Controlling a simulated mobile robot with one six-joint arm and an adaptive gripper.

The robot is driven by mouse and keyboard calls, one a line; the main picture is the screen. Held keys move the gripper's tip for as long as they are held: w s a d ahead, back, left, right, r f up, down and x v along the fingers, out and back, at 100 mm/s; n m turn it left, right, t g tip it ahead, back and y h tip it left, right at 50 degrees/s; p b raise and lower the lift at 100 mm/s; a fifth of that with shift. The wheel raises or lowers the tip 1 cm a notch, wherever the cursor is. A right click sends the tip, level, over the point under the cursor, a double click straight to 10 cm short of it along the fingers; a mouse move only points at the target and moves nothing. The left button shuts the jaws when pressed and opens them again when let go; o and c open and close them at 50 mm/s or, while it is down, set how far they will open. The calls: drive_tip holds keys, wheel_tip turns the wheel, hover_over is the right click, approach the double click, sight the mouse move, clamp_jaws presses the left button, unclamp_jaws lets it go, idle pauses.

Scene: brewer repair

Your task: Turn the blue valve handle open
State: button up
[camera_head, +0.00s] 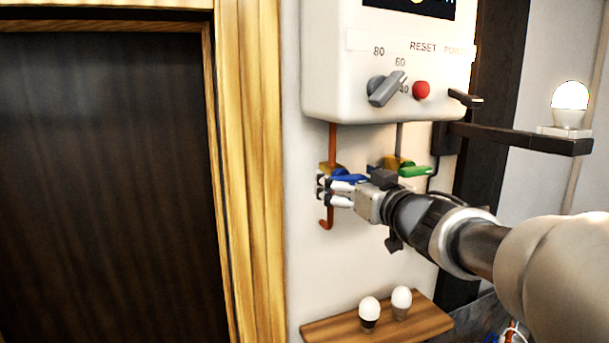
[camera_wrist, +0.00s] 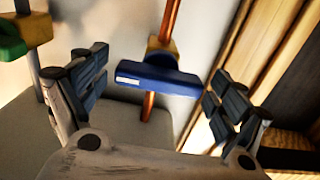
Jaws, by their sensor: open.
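The blue valve handle (camera_head: 349,178) is on a yellow valve body (camera_head: 328,168) on the copper pipe (camera_head: 332,140) below the white brewer box. In the wrist view the blue handle (camera_wrist: 158,79) lies crosswise to the copper pipe (camera_wrist: 170,22). My gripper (camera_head: 325,190) is at the pipe, just below the blue handle in the head view. In the wrist view my gripper (camera_wrist: 155,95) is open, with one finger on each side of the handle and a gap to each. Nothing is held.
A green valve handle (camera_head: 414,171) is on a grey pipe to the right. The brewer box (camera_head: 350,100) with dial and red button is above. A wooden shelf (camera_head: 420,325) with two bulbs is below. A wooden door frame (camera_head: 260,200) stands at left.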

drive_tip(key=shift+w, duration=0.1)
drive_tip(key=shift+r, duration=0.1)
drive_tip(key=shift+c, duration=0.2)
drive_tip(key=shift+c, duration=0.8)
drive_tip(key=c, duration=0.9)
drive_tip(key=shift+o, duration=0.2)
